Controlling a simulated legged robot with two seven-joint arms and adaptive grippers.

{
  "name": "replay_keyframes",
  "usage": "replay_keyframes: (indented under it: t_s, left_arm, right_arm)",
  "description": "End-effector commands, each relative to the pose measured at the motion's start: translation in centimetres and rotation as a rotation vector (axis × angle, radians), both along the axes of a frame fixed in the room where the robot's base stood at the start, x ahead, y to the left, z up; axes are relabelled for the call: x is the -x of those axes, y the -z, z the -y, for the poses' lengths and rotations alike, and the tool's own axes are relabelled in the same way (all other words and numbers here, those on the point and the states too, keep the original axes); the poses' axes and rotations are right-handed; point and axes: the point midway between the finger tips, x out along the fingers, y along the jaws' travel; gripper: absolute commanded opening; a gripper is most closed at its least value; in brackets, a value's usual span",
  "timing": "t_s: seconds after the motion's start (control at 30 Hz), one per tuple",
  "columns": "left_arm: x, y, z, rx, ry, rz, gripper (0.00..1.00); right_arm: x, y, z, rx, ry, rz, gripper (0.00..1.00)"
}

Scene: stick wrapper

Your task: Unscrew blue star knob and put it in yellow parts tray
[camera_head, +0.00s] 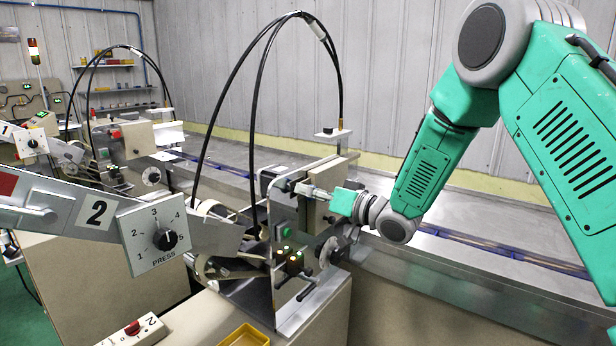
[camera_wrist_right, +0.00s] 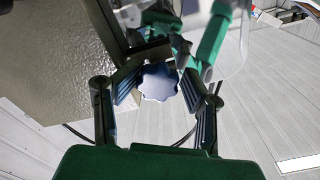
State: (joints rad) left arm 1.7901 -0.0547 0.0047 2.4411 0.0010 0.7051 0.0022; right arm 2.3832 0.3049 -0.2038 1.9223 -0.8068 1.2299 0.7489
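The blue star knob (camera_wrist_right: 160,82) shows in the right wrist view, face on, between the two fingers of my right gripper (camera_wrist_right: 160,88). The finger pads lie close on both sides of it; whether they press on it I cannot tell. In the head view my right gripper (camera_head: 310,191) reaches in from the right to the upper part of the nearest machine. The knob is hidden or too small to make out there. The yellow parts tray (camera_head: 245,337) is at the bottom edge of the head view, partly cut off. My left gripper is not in view.
The nearest machine (camera_head: 290,318) has metal plates, cranks and looping black cables (camera_head: 252,120). A PRESS dial box (camera_head: 152,236) sits on a sloping arm at left. A switch box (camera_head: 133,329) lies left of the tray. A metal conveyor (camera_head: 450,255) runs behind.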

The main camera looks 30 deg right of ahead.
Motion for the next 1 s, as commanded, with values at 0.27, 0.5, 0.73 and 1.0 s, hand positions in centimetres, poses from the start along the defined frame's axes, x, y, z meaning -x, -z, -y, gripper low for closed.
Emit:
replay_keyframes:
  t_s: [0.27, 0.5, 0.73, 1.0]
  left_arm:
    - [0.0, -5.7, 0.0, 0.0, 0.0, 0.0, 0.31]
    - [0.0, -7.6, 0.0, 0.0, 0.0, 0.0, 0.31]
    - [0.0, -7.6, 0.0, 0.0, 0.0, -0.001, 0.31]
    - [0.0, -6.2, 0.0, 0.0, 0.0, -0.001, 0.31]
  right_arm:
    - [0.1, -0.4, 0.3, -0.479, 0.006, -0.201, 0.43]
    - [0.1, 0.0, 0.2, -0.951, 0.002, -0.394, 0.43]
    - [0.1, 0.2, 0.0, -1.369, -0.002, -0.567, 0.43]
    - [0.1, 0.5, 0.0, -1.784, -0.003, -0.739, 0.43]
